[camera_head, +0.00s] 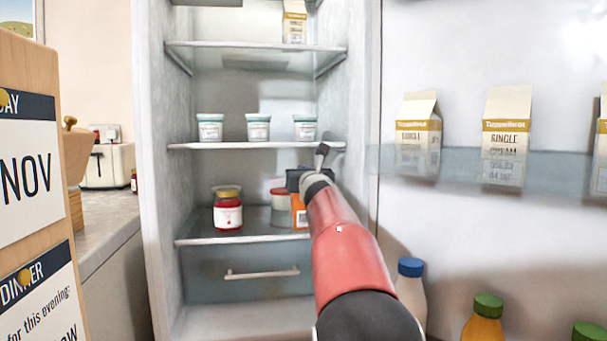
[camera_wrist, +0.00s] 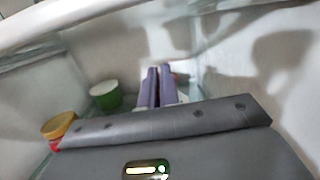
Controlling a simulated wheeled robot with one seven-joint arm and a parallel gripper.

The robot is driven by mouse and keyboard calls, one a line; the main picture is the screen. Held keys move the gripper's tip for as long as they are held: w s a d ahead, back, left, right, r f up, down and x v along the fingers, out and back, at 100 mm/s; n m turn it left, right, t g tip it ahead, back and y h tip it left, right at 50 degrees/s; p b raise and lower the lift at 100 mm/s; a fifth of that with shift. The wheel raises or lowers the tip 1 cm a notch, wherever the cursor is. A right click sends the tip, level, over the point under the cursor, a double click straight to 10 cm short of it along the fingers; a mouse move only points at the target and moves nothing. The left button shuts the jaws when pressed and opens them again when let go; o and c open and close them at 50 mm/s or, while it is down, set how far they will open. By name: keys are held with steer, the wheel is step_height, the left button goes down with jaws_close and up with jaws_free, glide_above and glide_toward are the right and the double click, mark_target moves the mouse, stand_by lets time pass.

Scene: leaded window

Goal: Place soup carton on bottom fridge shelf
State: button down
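An orange carton with a white label, seemingly the soup carton (camera_head: 299,211), is at the right of the bottom fridge shelf (camera_head: 240,239). It is upright, at or just above the glass; I cannot tell if it touches. My gripper (camera_head: 296,182) is over it, partly hidden by my arm in the head view. In the wrist view the two purple-grey fingers (camera_wrist: 158,84) are close together, seemingly pinching the carton's top. White and red bits beside the fingertips look like the carton; most of it is hidden there.
A red jar with a yellow lid (camera_head: 228,208) stands left on the same shelf, and a green tub (camera_wrist: 106,95) stands behind, beside the carton. White pots (camera_head: 257,127) stand on the shelf above. A drawer (camera_head: 240,273) lies below. The open door (camera_head: 450,180) is at right.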

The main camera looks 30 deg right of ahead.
steer(key=shift+f, duration=0.1)
steer(key=c, duration=1.6)
jaws_free()
steer(key=shift+c, duration=0.2)
steer(key=b+v, duration=0.5)
steer(key=v, duration=0.7)
